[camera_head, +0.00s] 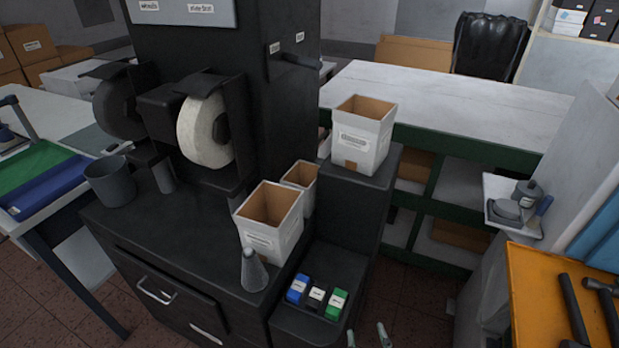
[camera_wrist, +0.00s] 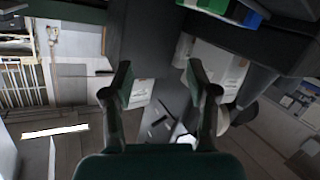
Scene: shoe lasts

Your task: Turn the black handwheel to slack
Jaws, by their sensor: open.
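A tall black machine (camera_head: 225,60) stands at the back in the head view. A dark lever-like part (camera_head: 290,60) sits on its right side under two small white labels, too small to read; I cannot tell whether it is the black handwheel. A dark round wheel (camera_head: 118,110) and a pale wheel (camera_head: 204,132) sit under guards on the front. My gripper's fingertips (camera_head: 368,338) show at the bottom edge of the head view. In the wrist view my gripper (camera_wrist: 158,75) is open, with nothing between its fingers.
Open cartons (camera_head: 270,238) and a grey cone (camera_head: 254,272) stand on the black cabinet. Another carton (camera_head: 362,140) stands on a raised ledge. Small blue, white and green boxes (camera_head: 317,297) sit low in front. An orange board with tools (camera_head: 535,295) is at right.

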